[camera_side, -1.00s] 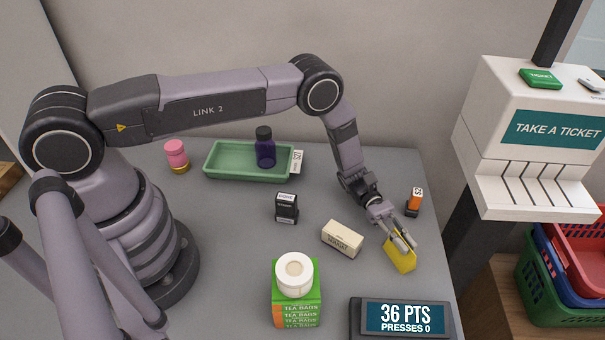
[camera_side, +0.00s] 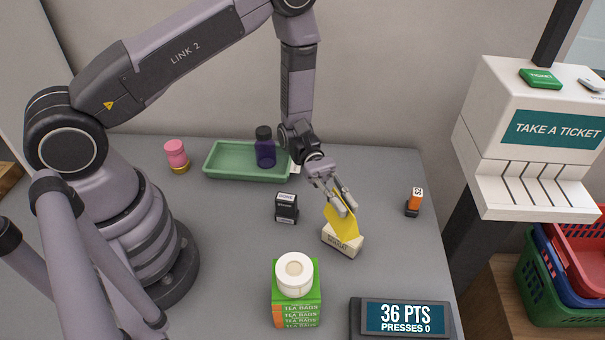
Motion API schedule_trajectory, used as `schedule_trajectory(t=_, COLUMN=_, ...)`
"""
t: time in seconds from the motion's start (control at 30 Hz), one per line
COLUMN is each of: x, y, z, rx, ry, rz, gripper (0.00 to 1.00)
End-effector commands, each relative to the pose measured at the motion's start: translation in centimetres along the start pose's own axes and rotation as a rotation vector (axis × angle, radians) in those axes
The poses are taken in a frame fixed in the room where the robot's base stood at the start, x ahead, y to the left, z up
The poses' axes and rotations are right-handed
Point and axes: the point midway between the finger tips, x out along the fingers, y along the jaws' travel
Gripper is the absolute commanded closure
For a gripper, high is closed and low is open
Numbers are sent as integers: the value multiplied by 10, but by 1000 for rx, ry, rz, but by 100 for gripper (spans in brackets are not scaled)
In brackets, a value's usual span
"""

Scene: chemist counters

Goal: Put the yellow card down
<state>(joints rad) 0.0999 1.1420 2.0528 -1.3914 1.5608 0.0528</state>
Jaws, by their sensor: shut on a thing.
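The yellow card (camera_side: 342,222) is between the fingers of my gripper (camera_side: 340,202), which is shut on it. The card is upright and slightly tilted. It is right above or at the back of the cream box (camera_side: 341,241) with dark print on its front; I cannot tell whether it touches the box. The card hides part of the box's top.
A dark stamp (camera_side: 286,208) stands left of the card. A green tray (camera_side: 225,172) holds a purple bottle (camera_side: 265,147). An orange stamp (camera_side: 413,203) and a display (camera_side: 402,318) stand right. The counter right of the cream box is clear.

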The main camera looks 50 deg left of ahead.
Motion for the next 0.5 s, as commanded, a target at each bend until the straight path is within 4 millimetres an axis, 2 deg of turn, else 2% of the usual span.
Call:
schedule_trajectory(t=0.07, x=-2, y=-3, z=4, rx=0, ry=-1, rz=20, gripper=100)
schedule_trajectory(t=0.17, x=-4, y=5, z=8, rx=-1, ry=-1, rz=100, gripper=100)
schedule_trajectory(t=0.27, x=-9, y=26, z=11, rx=-2, ry=0, rz=255, gripper=100)
schedule_trajectory(t=0.37, x=-23, y=54, z=13, rx=-3, ry=0, rz=467, gripper=100)
schedule_trajectory(t=0.5, x=-58, y=88, z=12, rx=-4, ry=0, rz=788, gripper=100)
